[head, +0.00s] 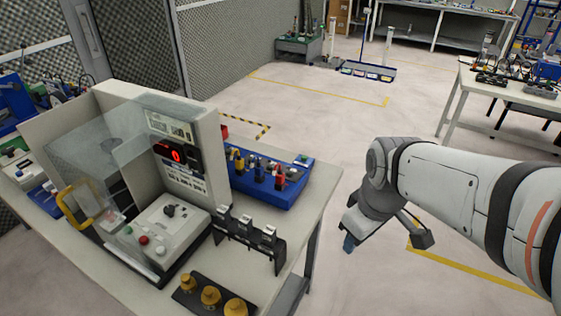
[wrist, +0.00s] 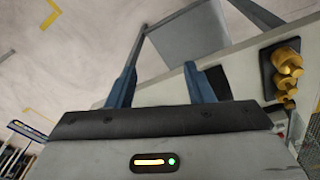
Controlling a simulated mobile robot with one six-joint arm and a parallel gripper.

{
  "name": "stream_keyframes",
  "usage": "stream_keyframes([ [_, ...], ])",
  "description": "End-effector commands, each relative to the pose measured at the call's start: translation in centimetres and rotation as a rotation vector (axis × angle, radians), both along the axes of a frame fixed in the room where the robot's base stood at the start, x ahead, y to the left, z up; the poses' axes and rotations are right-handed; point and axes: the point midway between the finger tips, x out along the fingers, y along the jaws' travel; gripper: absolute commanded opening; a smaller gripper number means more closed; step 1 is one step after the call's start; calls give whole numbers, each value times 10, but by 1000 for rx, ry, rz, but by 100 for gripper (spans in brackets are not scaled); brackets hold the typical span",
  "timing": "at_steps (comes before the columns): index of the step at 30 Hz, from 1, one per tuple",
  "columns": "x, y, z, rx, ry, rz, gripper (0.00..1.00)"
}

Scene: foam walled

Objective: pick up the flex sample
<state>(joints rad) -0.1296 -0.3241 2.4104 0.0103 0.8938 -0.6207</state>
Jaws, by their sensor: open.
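No thing is clearly recognisable as the flex sample. A black rack (head: 248,240) with several pale clip-like pieces stands upright near the right edge of the white table (head: 318,192); I cannot tell whether one of these is the sample. My gripper (head: 349,243) hangs over the floor, to the right of the table and rack, apart from both. In the wrist view my gripper (wrist: 162,84) has its two blue fingers spread, with nothing held between them. A dark piece shows behind the right finger there, partly hidden.
A test machine (head: 160,210) with a clear cover, yellow handle and red display fills the table's left. Brass weights (head: 211,296) stand at the front, also in the wrist view (wrist: 287,62). A blue tray (head: 270,182) holds coloured parts behind the rack. The floor (head: 330,130) right of the table is clear.

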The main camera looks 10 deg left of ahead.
Motion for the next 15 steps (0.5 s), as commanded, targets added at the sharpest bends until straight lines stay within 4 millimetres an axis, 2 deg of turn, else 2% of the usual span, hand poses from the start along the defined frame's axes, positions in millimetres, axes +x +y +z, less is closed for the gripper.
stream_keyframes([
  [1, 8, 16, 12, -22, 15, 171, 47],
  [9, 32, 102, 26, -124, 57, 1131, 47],
  [15, 34, 158, 26, -164, 71, 1695, 47],
])
